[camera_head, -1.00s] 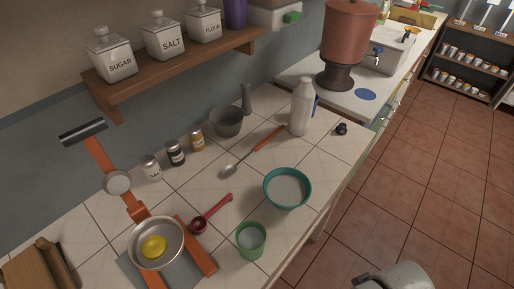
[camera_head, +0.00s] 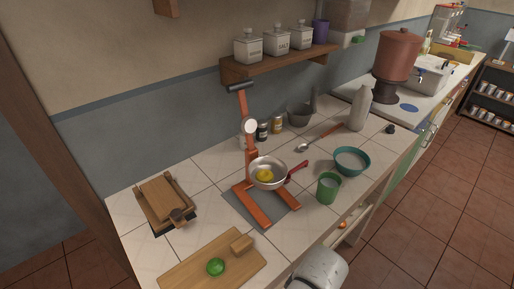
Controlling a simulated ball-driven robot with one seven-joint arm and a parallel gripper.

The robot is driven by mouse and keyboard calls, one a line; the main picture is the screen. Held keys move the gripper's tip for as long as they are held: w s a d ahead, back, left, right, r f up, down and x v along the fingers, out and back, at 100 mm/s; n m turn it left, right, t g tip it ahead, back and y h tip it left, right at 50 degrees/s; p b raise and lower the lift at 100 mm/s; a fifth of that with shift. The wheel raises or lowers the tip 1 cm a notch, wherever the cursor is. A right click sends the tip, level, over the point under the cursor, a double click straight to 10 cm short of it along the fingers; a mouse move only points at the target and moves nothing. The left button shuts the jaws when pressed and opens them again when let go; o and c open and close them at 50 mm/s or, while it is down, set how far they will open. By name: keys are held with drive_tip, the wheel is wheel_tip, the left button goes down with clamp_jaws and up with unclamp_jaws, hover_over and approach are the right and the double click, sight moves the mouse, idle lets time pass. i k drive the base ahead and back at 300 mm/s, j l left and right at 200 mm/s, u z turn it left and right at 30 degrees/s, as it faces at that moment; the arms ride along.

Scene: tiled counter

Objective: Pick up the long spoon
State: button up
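The long spoon (camera_head: 322,137) lies on the tiled counter in the head view, toward the back. It has a metal bowl at its left end and an orange-brown handle pointing up and right toward a white bottle. Nothing is touching it that I can see. My gripper is not in view. A rounded grey-white part at the bottom edge looks like part of my own arm, well away from the spoon.
A teal bowl (camera_head: 351,161) and a green cup (camera_head: 328,188) stand in front of the spoon. The white bottle (camera_head: 360,108) and a grey mortar (camera_head: 299,115) are near it. A pan (camera_head: 268,174) with an orange stand is left. A cutting board (camera_head: 212,265) lies at front left.

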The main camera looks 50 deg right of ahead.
sight(303, 147)
drive_tip(key=l+u, duration=0.35)
drive_tip(key=k+l+u, duration=0.15)
drive_tip(key=l+u, duration=0.2)
drive_tip(key=l, duration=0.2)
drive_tip(key=k+l+u, duration=0.15)
drive_tip(key=l+u, duration=0.2)
drive_tip(key=k+l+u, duration=0.2)
drive_tip(key=l+u, duration=0.15)
drive_tip(key=k+l+u, duration=0.35)
drive_tip(key=i+l, duration=0.05)
drive_tip(key=i, duration=0.05)
